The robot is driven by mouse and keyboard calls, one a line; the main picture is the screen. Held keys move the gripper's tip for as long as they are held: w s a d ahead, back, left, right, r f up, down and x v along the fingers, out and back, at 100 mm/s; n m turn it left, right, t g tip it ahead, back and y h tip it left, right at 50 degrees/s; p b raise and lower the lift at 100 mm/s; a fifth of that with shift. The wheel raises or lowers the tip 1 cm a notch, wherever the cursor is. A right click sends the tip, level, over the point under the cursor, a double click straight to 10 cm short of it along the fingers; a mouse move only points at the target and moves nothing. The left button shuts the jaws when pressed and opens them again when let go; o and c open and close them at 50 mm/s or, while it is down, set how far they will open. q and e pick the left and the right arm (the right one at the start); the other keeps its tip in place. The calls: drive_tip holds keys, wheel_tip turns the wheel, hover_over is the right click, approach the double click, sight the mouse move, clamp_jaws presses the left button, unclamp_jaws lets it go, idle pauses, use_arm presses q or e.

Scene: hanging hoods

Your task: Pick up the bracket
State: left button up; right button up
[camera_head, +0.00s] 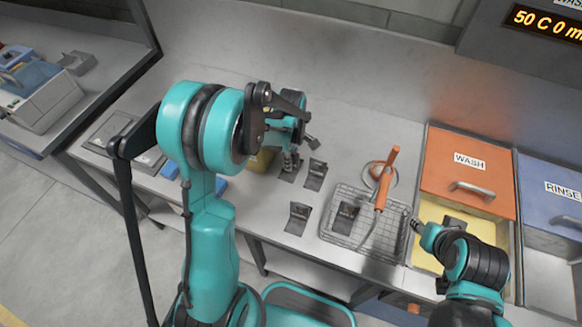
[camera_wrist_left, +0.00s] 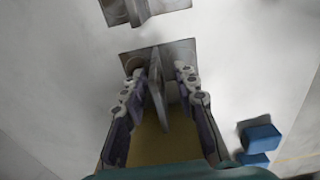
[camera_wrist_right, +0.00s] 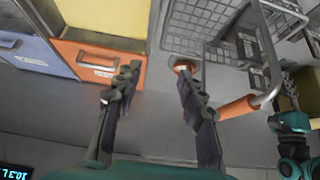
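Dark grey L-shaped brackets lie on the metal counter. In the head view, one bracket (camera_head: 297,218) lies left of the wire basket and another bracket (camera_head: 316,176) lies farther back. My left gripper (camera_head: 291,160) is low over the counter beside a further bracket, which it partly hides. In the left wrist view, that bracket's upright plate (camera_wrist_left: 157,88) stands between the fingers of my left gripper (camera_wrist_left: 158,88). The fingers are apart, with a visible gap on each side of the plate. My right gripper (camera_wrist_right: 157,85) is open and empty in the right wrist view.
A wire basket (camera_head: 333,236) holds a bracket and has an orange-handled bar (camera_head: 385,180) above it. The orange WASH lid (camera_head: 467,170) and blue RINSE lid (camera_head: 555,200) are at the right. A yellow object (camera_head: 262,160) stands by my left gripper.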

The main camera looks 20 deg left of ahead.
use_arm(q)
drive_tip(key=shift+f, duration=0.1)
clamp_jaws()
wheel_tip(320, 180, up, 10)
drive_tip(key=p, duration=0.3)
drive_tip(key=shift+s, duration=0.1)
